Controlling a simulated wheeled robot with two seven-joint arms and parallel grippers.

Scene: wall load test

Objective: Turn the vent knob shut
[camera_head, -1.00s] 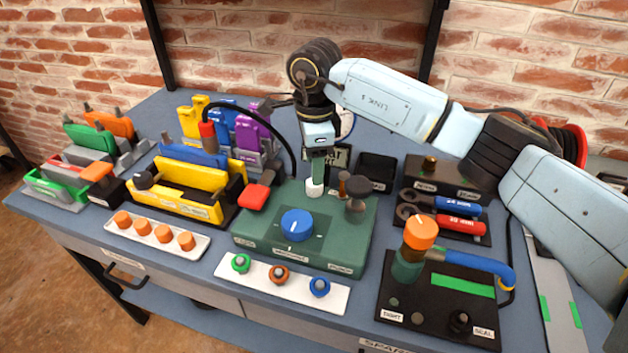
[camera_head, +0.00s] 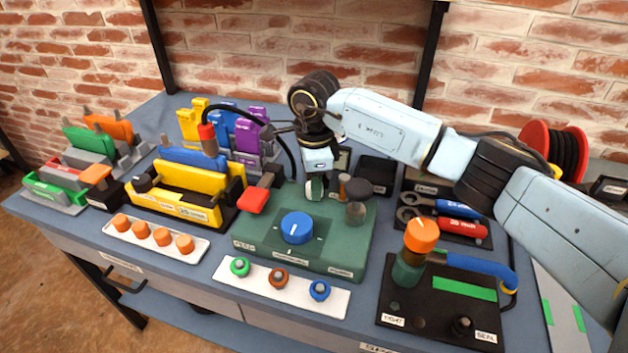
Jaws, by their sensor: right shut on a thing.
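A green box (camera_head: 270,248) stands at the middle of the bench. On its top are a large blue dial (camera_head: 297,228) with a white pointer line, a dark grey knob (camera_head: 356,213) and a small pale knob (camera_head: 314,195) near the back edge. My right gripper (camera_head: 314,184) points down and is shut on the small pale knob. Its fingers and most of that knob hide each other. The labels are too blurred to tell which knob is the vent. My left gripper is not in view.
A white strip (camera_head: 332,303) with several coloured buttons lies in front of the box. A black board (camera_head: 400,322) with an orange knob (camera_head: 421,234) and blue hose is at the right. Yellow holders (camera_head: 180,205) stand at the left. A black bin (camera_head: 377,172) is behind the box.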

